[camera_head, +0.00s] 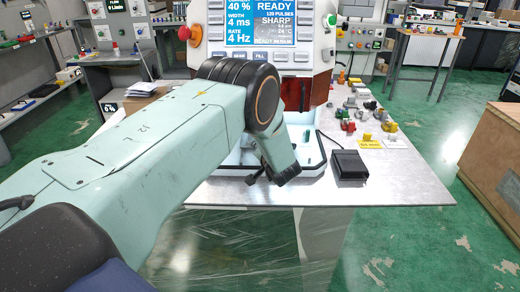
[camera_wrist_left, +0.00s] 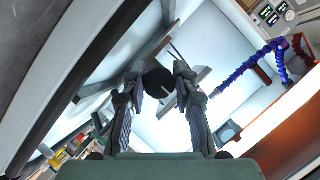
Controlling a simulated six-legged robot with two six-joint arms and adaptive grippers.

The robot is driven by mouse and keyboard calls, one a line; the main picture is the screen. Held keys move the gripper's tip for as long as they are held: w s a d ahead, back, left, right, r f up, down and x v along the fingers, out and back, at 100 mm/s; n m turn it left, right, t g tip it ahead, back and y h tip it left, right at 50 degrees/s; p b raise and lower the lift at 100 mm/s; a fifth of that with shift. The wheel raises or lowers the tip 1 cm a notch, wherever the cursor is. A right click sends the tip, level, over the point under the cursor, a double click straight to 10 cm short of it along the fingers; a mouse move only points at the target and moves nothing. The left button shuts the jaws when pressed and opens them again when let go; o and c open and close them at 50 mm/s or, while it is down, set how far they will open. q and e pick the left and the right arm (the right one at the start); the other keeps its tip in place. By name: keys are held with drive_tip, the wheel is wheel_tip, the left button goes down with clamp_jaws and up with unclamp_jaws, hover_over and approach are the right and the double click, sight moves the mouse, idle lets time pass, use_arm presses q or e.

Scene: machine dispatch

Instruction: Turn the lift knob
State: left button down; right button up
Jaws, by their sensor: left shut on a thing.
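The lift knob (camera_wrist_left: 159,84) shows in the left wrist view as a round black knob with a white line on its face. My left gripper (camera_wrist_left: 156,73) has one finger on each side of it and is shut on it. In the head view my left arm reaches in from the left to the machine (camera_head: 300,60), and its bent joint hides the knob and my left gripper. My right gripper is in neither view.
The machine has a lit screen (camera_head: 273,22) and a red button (camera_head: 184,33). A black box (camera_head: 349,165) stands on the metal table (camera_head: 400,190), with several small coloured parts (camera_head: 365,112) behind it. A blue segmented hose (camera_wrist_left: 238,72) is right of the gripper. The table's right front is clear.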

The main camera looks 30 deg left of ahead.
use_arm(q)
drive_tip(key=c, duration=1)
unclamp_jaws()
drive_tip(key=shift+w+a+f, duration=0.1)
drive_tip(key=v, duration=1.2)
